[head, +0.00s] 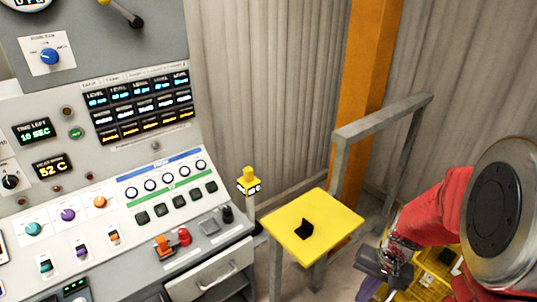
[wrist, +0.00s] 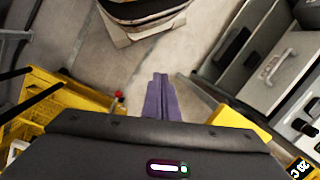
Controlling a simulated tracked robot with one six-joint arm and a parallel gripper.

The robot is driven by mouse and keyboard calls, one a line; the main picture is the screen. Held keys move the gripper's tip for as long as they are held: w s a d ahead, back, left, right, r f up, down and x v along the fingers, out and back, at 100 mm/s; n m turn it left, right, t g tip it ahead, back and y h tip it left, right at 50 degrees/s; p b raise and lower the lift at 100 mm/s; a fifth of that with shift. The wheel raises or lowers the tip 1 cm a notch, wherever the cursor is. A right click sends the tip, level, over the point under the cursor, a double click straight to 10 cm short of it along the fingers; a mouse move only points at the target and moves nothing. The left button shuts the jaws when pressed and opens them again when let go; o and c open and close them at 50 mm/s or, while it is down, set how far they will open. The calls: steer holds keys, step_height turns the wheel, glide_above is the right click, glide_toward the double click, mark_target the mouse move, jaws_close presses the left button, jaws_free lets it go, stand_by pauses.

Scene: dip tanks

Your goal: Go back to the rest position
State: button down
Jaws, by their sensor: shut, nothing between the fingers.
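My gripper (head: 368,284) shows at the lower right of the head view, at the end of my red arm, to the right of and below the yellow platform and over the left side of a yellow crate. In the wrist view my gripper (wrist: 162,76) has its two purple-grey fingers pressed together, pointing away over the grey floor. It is shut and nothing is between the fingers. It touches nothing that I can see.
The control console (head: 95,155) with a drawer (head: 218,282) is left. A yellow crate (head: 402,294) lies below my arm.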

steer(key=s+a+r+n+t, duration=0.1)
steer(key=s+a+r+t, duration=0.1)
steer(key=r, duration=0.5)
steer(key=s+a+r+n+t+h, duration=0.1)
steer(key=s+a+r+n+t, duration=0.1)
steer(key=r, duration=0.6)
steer(key=s+a+r+n+t+h, duration=0.1)
steer(key=s+a+r+n+t, duration=0.1)
steer(key=a+r, duration=0.3)
steer(key=v, duration=0.3)
stand_by(0.6)
